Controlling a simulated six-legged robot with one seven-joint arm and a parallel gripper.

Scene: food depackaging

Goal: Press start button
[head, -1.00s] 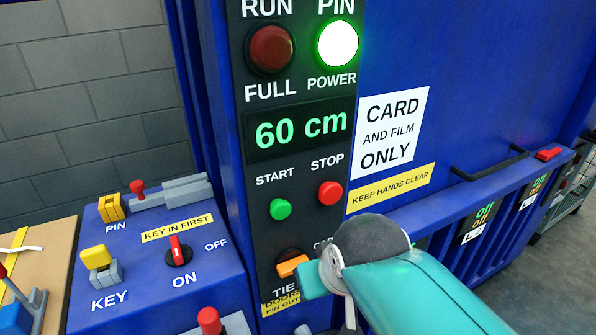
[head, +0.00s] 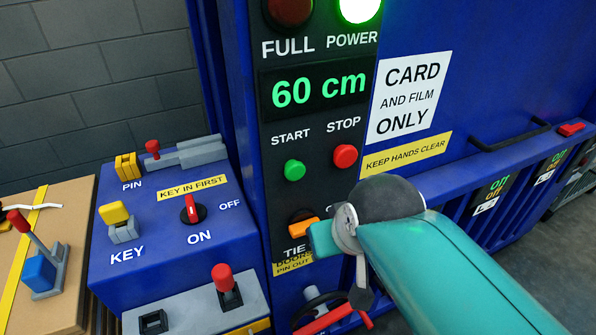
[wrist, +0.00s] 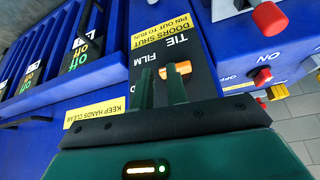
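The green START button (head: 294,170) is on the black control panel in the head view, below the green "60 cm" display and left of the red STOP button (head: 345,156). I cannot make out the START button in the wrist view. My gripper (wrist: 160,85) shows two dark green fingers in the wrist view, with a narrow gap and nothing held between them. The orange selector knob (wrist: 176,69) shows just beyond the fingertips. In the head view my teal arm is in front of the panel's lower part, below and right of START; the fingertips are hidden there.
A blue box with a red ON/OFF key switch (head: 192,210) and yellow-handled key (head: 116,217) stands left of the panel. A grey box with a red lever (head: 226,284) is below. A black handle (head: 510,135) is on the blue door at right.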

